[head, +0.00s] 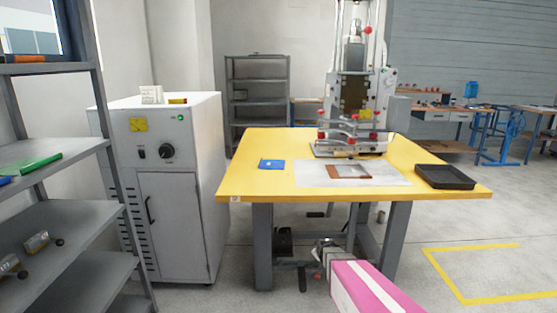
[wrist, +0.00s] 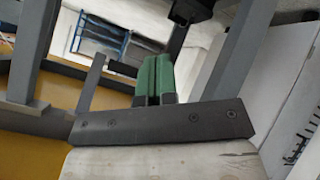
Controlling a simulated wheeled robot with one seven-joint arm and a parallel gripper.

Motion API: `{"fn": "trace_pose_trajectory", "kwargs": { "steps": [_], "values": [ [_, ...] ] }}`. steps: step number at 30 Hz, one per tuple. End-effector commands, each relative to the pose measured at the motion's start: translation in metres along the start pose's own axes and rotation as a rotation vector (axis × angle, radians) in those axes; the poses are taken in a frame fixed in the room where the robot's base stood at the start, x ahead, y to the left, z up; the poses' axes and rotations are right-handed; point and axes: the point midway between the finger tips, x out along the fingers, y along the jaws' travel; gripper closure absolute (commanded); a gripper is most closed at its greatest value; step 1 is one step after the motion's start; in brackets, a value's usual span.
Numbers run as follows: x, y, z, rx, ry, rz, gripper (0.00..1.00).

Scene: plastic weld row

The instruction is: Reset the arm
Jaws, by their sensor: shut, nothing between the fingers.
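My arm, with a pink and white casing (head: 370,288), reaches in from the bottom of the head view, low in front of the yellow table (head: 240,180). Its grey end shows just below the table's front edge, among the table legs; the fingers are too small to make out there. In the wrist view my gripper (wrist: 153,72) shows two green fingers side by side, shut with nothing between them. The wrist view is tilted, with grey bars and a white panel around the fingers.
A welding press (head: 354,90) stands at the table's back. On the tabletop are a blue item (head: 271,164), a brown frame (head: 362,172) on a pale sheet, and a black tray (head: 444,177). A white cabinet (head: 185,200) and grey shelf (head: 60,225) stand left. Open floor lies right.

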Motion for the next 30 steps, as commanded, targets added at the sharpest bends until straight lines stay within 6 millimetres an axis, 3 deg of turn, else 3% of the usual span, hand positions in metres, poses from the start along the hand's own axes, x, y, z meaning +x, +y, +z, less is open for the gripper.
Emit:
{"fn": "trace_pose_trajectory", "kwargs": {
  "steps": [1,15,21,30],
  "values": [
    [-0.026,-0.005,0.005,0.056,-0.058,-0.044,1.00],
    [-0.209,-0.049,0.055,0.545,-0.689,-0.284,1.00],
    [-0.243,-0.055,0.062,0.618,-0.815,-0.295,1.00],
    [-0.244,-0.056,0.063,0.625,-0.827,-0.295,1.00]
  ]
}}
